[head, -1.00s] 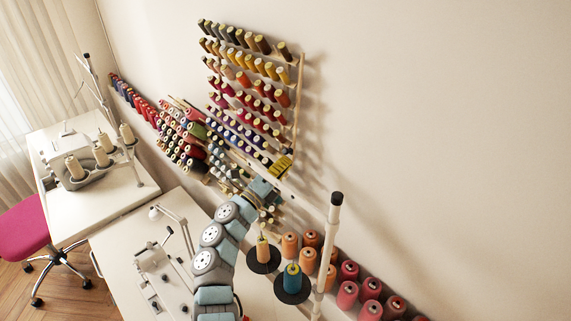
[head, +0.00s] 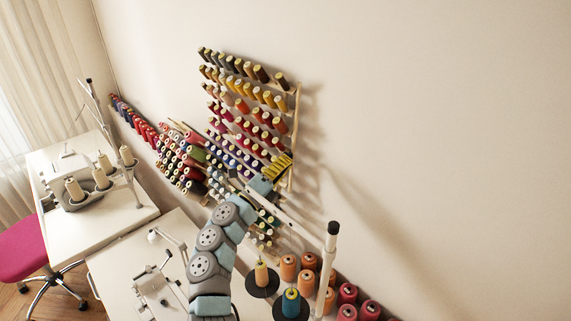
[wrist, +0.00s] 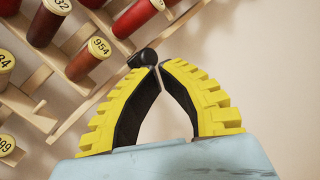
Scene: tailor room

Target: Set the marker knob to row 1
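The thread rack (head: 296,100) stands against the wall in the head view, with several rows of spools. My gripper (head: 278,166), with yellow fingers, is at its lower right edge. A small black knob (wrist: 141,59), apparently the marker knob, shows in the wrist view beside the rack's wooden edge. My gripper (wrist: 159,67) has its fingertips drawn together there, with a narrow gap between them. The knob lies just beyond and left of the tips. I cannot tell whether they touch it, and it is not seen between the fingers. The knob cannot be made out in the head view.
Numbered red spools (wrist: 90,58) sit close left of my fingers. A white pole (head: 328,265) and spools on black discs (head: 262,284) stand in front right. A sewing machine (head: 158,280) is on the table at lower left. The wall right of the rack is bare.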

